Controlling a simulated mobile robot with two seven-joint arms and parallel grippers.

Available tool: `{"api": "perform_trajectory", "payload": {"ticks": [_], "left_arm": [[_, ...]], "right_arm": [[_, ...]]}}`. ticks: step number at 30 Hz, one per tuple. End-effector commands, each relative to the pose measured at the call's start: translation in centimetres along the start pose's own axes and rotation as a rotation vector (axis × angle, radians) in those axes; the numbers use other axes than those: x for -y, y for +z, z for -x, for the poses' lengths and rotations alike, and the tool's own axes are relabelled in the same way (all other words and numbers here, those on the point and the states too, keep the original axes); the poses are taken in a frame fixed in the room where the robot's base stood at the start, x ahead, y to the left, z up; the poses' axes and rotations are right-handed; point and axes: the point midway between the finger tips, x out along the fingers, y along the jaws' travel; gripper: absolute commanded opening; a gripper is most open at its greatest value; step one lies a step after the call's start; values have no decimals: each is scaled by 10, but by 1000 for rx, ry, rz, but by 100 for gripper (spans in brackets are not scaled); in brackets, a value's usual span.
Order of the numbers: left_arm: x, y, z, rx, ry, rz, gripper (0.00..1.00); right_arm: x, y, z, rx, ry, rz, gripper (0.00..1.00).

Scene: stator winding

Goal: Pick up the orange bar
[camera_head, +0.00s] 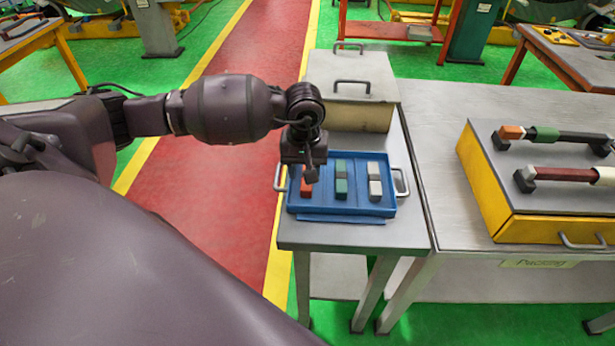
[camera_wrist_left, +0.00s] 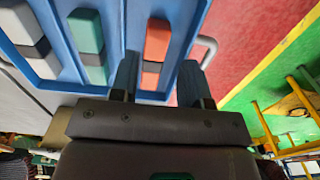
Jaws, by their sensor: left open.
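The orange bar (camera_head: 306,188) lies in the left part of the blue tray (camera_head: 340,208), partly hidden by my left gripper. In the left wrist view the orange bar (camera_wrist_left: 157,45) has a dark band around its middle. My left gripper (camera_head: 311,176) is above the orange bar, pointing down. In the left wrist view its two fingers (camera_wrist_left: 158,75) are apart, one on each side of the bar's line, with nothing held between them. I cannot tell whether the fingers reach down around the bar. My right gripper is not in view.
A green bar (camera_head: 341,180) and a grey-white bar (camera_head: 374,181) lie in the tray, right of the orange one. The tray has side handles and sits on a small metal table (camera_head: 400,233). A lidded box (camera_head: 352,85) stands behind. A yellow case (camera_head: 540,200) is at right.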

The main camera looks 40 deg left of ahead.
Motion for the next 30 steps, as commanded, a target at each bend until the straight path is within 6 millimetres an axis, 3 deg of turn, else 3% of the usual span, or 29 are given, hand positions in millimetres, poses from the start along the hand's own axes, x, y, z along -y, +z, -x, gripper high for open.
{"api": "perform_trajectory", "payload": {"ticks": [5, 15, 24, 26, 30], "left_arm": [[-1, 0, -9, 2, 1, 1, 43], [-4, -2, -51, 2, 1, 1, 43], [-4, -3, -56, 0, 2, 0, 43], [-4, -3, -56, 0, 2, 0, 36], [-4, -3, -56, 0, 2, 0, 15]], "right_arm": [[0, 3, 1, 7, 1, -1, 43], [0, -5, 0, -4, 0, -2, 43], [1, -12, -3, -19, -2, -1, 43], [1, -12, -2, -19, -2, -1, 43], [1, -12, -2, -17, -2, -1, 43]]}}
